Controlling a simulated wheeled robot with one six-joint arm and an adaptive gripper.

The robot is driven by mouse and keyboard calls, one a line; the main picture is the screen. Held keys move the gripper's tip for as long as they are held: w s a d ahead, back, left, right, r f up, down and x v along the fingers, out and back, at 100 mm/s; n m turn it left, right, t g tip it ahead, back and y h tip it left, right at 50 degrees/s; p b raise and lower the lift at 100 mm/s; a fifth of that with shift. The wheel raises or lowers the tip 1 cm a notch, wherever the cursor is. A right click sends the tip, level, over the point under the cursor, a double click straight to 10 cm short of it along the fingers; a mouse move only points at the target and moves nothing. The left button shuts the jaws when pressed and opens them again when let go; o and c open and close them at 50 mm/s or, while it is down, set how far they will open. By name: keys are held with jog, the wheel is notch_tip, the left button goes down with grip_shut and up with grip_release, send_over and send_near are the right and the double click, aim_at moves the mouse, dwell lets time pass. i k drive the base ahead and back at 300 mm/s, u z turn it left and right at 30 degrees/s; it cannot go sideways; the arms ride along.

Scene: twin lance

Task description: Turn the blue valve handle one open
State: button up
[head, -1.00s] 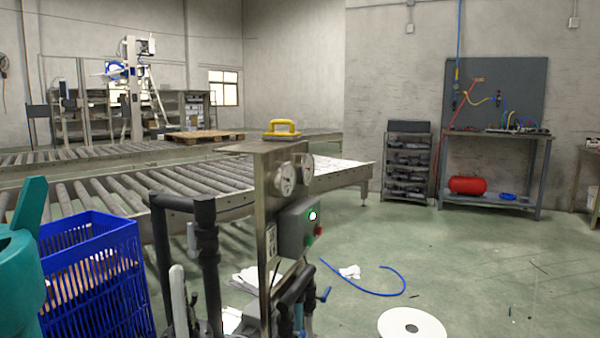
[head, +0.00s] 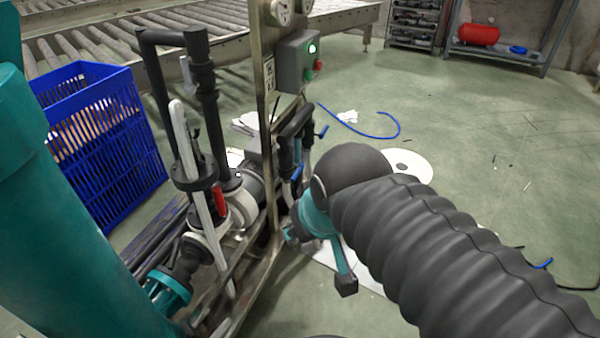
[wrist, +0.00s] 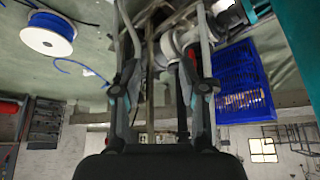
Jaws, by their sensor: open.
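A pump rig with a steel frame (head: 262,120) stands in the middle of the head view. Two small blue handles are on its dark pipework: an upper one (head: 321,131) at the right side and a lower one (head: 297,172). I cannot tell which is number one. In the head view my arm reaches in from the right, and its teal end is near the rig's right side, below both handles. My gripper (wrist: 162,75) shows in the wrist view with its two fingers spread and nothing between them. The rig's pipes lie beyond it. No blue handle is clear there.
A red handle (head: 220,200) is on the rig's lower pipework. A control box (head: 298,62) with buttons is on the frame. A blue crate (head: 88,150) stands left of the rig. A blue hose (head: 372,132) and a white reel (head: 408,164) lie on the floor at right.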

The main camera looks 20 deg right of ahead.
aim_at(300, 167)
jog(key=z, duration=0.5)
jog(key=k, duration=1.15)
jog(key=z, duration=0.3)
jog(key=i, duration=0.65)
jog(key=z, duration=0.55)
